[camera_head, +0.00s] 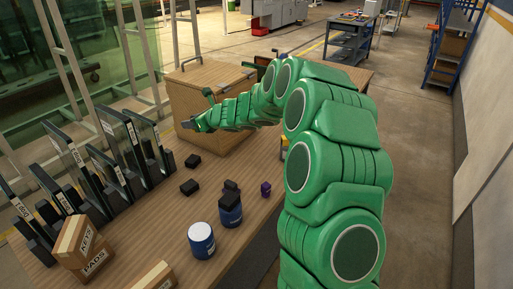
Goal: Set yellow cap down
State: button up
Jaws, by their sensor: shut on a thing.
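My green arm reaches across the wooden bench to the left. No yellow cap shows clearly at the gripper. A small yellow item (284,142) shows just right of the wooden box, partly hidden by my arm; I cannot tell what it is.
The wooden box (205,92) stands at the back of the bench (215,182). Dark panels (122,140) line the left; cartons (82,245) stand front left.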

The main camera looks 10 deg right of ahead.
jog(key=w+d+f+m+t+h, duration=0.2)
jog(key=d+f+m+h, duration=0.25)
jog(key=d, duration=0.85)
jog(key=w+d+f+m+t+h, duration=0.25)
jog(key=d+f, duration=0.35)
jog(key=d, duration=0.6)
send_over(255, 144)
jog(key=shift+s+f, duration=0.15)
jog(key=shift+f, duration=2.1)
jog(key=shift+s+f, duration=0.1)
jog(key=shift+f, duration=2.15)
jog(key=shift+w+d+f, duration=0.1)
jog(key=shift+w+f, duration=0.1)
jog(key=shift+f, duration=1.6)
